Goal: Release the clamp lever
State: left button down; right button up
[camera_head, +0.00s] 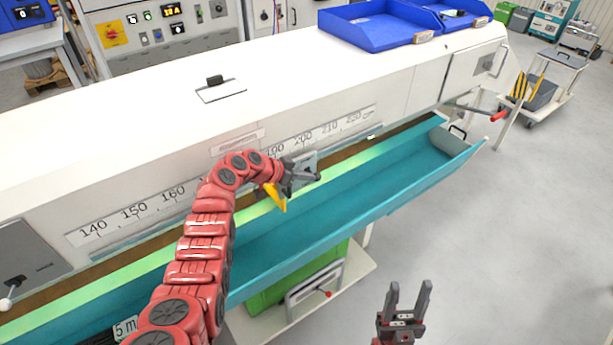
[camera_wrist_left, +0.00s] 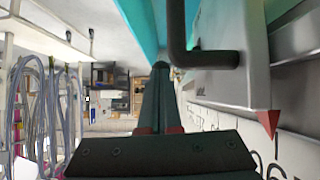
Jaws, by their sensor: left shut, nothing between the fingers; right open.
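My left gripper (camera_head: 312,177) is over the trough side of the long white machine, in front of its scale. Its fingers are shut and empty, as the left wrist view (camera_wrist_left: 160,68) also shows. A dark bent bar (camera_wrist_left: 205,59), possibly the clamp lever, is close beside the fingertips there; I cannot tell whether they touch it. It stands in front of a grey plate (camera_wrist_left: 255,60) with a red pointer (camera_wrist_left: 268,122). A yellow pointed piece (camera_head: 275,196) hangs beside my left wrist in the head view. My right gripper (camera_head: 410,289) is open and empty, low at the front.
A teal trough (camera_head: 400,185) runs along the machine. The scale (camera_head: 135,212) is partly hidden by my left arm. Blue bins (camera_head: 375,28) stand on top. A red-ended handle (camera_head: 498,116) sticks out at the far right end.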

pick_arm(q)
jog(key=shift+s+d+f+b, duration=0.1)
jog(key=shift+f+b, duration=0.05)
jog(key=shift+b, duration=0.3)
jog(key=shift+f+m+t, duration=0.1)
jog(key=shift+m+t, duration=0.2)
jog(key=f+m+t+b, duration=0.1)
jog(key=b, duration=0.3)
jog(key=s+f+m+t+y+b, duration=0.1)
jog(key=b, duration=0.4)
jog(key=d+m+t+y+b, duration=0.1)
jog(key=b, duration=0.3)
jog(key=shift+s+f, duration=0.15)
jog(key=shift+f, duration=0.25)
jog(key=shift+r, duration=0.1)
jog(key=shift+r+b, duration=0.3)
jog(key=shift+r, duration=0.3)
